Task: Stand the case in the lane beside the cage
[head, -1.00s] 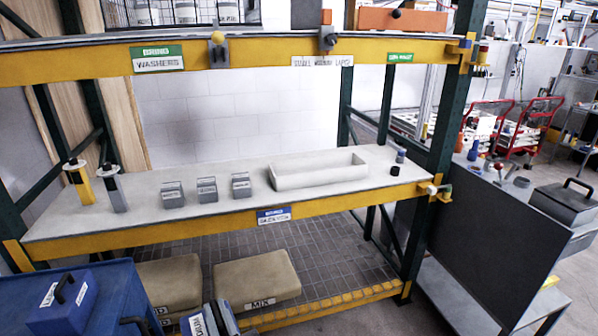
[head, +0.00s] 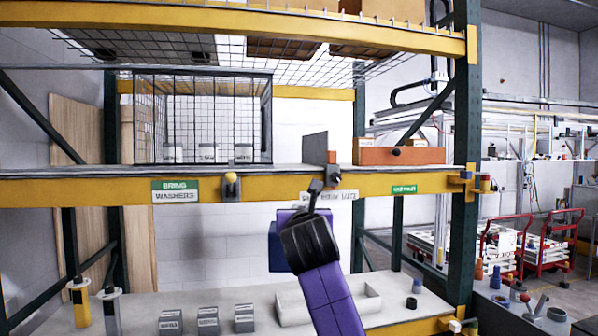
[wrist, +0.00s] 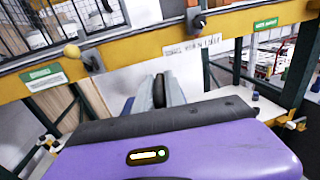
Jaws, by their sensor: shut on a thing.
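My gripper (wrist: 159,100) is shut on a dark handle (wrist: 159,88) in the wrist view. In the head view a blue case (head: 281,250) hangs at my gripper, mostly behind my dark wrist and purple arm. It is in front of the rack, below the upper shelf's yellow beam. The wire cage (head: 204,118) stands on the upper shelf, left of centre. To its right, a narrow bare lane (head: 288,167) runs up to an upright grey plate (head: 314,147). The case's underside and full outline are hidden.
An orange box (head: 402,156) stands right of the plate. Yellow and black knobs stick out from the beam (head: 120,190). A wire-mesh deck (head: 215,52) hangs above. The lower shelf holds small grey boxes (head: 208,321) and a pale tray (head: 370,302). A green post (head: 466,150) bounds the right.

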